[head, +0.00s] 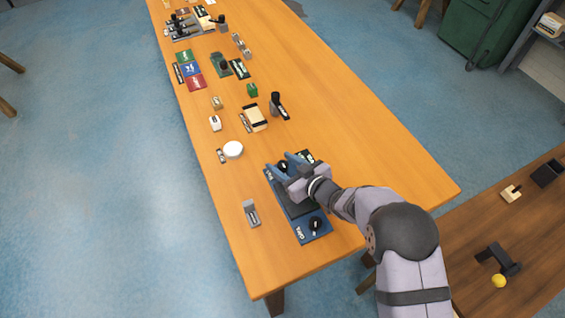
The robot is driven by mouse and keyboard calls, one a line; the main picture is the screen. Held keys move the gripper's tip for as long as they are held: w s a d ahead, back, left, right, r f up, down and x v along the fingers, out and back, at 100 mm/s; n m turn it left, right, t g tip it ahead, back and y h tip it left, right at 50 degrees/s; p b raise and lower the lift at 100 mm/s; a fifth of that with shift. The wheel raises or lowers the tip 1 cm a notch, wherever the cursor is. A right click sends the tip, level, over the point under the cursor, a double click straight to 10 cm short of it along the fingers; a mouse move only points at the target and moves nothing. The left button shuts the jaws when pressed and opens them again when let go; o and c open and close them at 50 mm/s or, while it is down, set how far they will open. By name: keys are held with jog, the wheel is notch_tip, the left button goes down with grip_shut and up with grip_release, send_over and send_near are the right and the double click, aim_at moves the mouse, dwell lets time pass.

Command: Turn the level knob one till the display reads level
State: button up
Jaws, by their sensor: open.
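A blue panel (311,237) lies near the front end of the long wooden table. It has a dark middle part and a black round knob (315,224) at its near end, beside a white label too small to read surely. Another black knob (283,165) shows at its far end, with a dark, white-marked piece (306,156) to its right. My gripper (280,163) is over this far end. Its blue-grey fingers are open, one on each side of the far knob; I cannot tell whether they touch it. My gripper and wrist hide part of the panel. No display reading is legible.
A small grey block (251,213) lies left of the panel. A white round thing (232,149) and a cream box (256,117) stand beyond it, with several small items farther back. The table's right side (375,145) is clear.

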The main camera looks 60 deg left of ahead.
jog(key=c, duration=1)
jog(key=shift+c, duration=0.2)
jog(key=shift+n+g+b, duration=0.4)
jog(key=shift+n+g, duration=0.2)
jog(key=shift+g, duration=0.1)
jog(key=o, duration=1)
jog(key=shift+o, duration=0.2)
jog(key=shift+d, duration=0.1)
jog(key=shift+b+v, duration=0.9)
jog(key=shift+v, duration=2.7)
jog(key=shift+r, duration=0.2)
